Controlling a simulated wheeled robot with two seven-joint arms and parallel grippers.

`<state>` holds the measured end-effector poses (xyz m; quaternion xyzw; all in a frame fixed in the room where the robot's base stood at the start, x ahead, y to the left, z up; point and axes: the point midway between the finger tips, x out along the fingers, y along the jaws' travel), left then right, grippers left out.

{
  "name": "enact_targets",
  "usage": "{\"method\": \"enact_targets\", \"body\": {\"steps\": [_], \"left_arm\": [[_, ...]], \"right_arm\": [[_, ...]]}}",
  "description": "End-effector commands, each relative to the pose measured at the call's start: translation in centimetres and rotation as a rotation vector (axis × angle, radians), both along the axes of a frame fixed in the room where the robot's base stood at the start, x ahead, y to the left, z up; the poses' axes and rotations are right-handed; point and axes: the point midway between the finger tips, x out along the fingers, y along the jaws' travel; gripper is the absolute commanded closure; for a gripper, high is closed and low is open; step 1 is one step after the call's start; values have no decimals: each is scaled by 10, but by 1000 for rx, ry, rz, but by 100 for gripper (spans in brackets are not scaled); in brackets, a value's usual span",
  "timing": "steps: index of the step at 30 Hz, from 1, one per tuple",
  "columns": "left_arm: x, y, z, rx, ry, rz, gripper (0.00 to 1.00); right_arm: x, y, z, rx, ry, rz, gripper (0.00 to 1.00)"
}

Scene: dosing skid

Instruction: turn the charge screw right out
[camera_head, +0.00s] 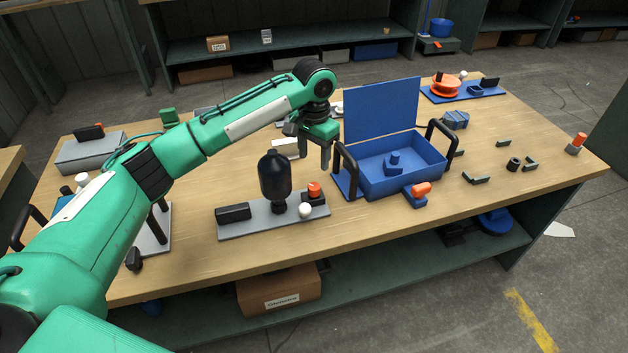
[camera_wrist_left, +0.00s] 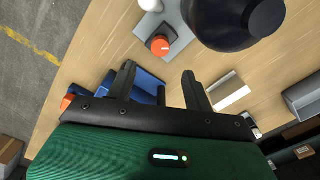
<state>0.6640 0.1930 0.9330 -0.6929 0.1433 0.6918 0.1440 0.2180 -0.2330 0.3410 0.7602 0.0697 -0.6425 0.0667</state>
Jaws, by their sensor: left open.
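A grey base plate (camera_head: 245,224) on the wooden table bears a black bottle-shaped vessel (camera_head: 275,177), an orange knob (camera_head: 314,188) on a black block, a white round knob (camera_head: 305,210) and a black block (camera_head: 233,212). I cannot tell for sure which part is the charge screw; the orange knob is one candidate. My left gripper (camera_head: 314,155) is open and empty, above and behind the plate. In the left wrist view, its fingers (camera_wrist_left: 159,72) are apart, with the orange knob (camera_wrist_left: 159,44) beyond the tips and the vessel (camera_wrist_left: 235,22) to the right. My right gripper is out of view.
A blue open case (camera_head: 402,175) with black handles and a raised lid stands right of the plate. A blue block with an orange cap (camera_head: 420,189) sits before it. Small dark parts (camera_head: 475,179) lie farther right. The table's front edge is clear.

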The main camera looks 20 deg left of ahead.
Motion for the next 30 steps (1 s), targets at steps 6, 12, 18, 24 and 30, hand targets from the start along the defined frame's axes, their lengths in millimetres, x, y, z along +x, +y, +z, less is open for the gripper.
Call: {"method": "enact_targets", "body": {"steps": [6, 12, 18, 24, 30], "left_arm": [[-1, 1, -50, 2, 4, 0, 48], [-1, 0, -83, 2, 1, 0, 48], [0, 0, -98, 1, 0, 0, 48], [0, 0, -100, 1, -1, -1, 48], [0, 0, -99, 1, 0, -1, 67]], "right_arm": [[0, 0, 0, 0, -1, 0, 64], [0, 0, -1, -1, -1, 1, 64], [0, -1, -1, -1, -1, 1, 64], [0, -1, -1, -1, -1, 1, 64], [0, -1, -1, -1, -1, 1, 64]]}}
